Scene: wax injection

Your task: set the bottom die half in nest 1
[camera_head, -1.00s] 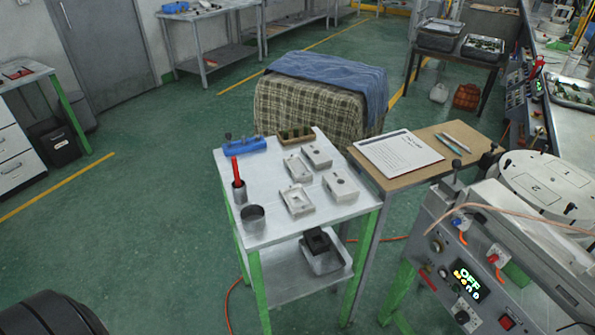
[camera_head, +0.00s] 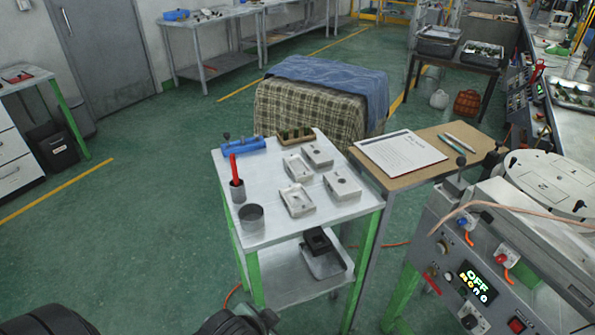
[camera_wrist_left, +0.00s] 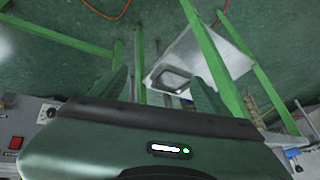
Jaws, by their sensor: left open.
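Several pale grey die blocks lie on the small steel table. Two are hollowed pieces, one behind (camera_head: 298,168) and one in front (camera_head: 299,201); two are blocks with a small hole, one behind (camera_head: 317,155) and one in front (camera_head: 342,186). I cannot tell which is the bottom die half. The pale round plate (camera_head: 549,182) on the machine at right bears markings; nest 1 cannot be made out. My left gripper (camera_wrist_left: 162,90) is open and empty in the wrist view, above the floor and the table's lower shelf. My right gripper is not in view.
The steel table (camera_head: 268,230) also holds a blue rack (camera_head: 243,146), a brown rack (camera_head: 295,135), a red-handled tool (camera_head: 235,170) in a cup and a grey cup (camera_head: 251,216). A dark block sits in a tray (camera_head: 323,263) below. A clipboard sheet (camera_head: 401,152) lies beside.

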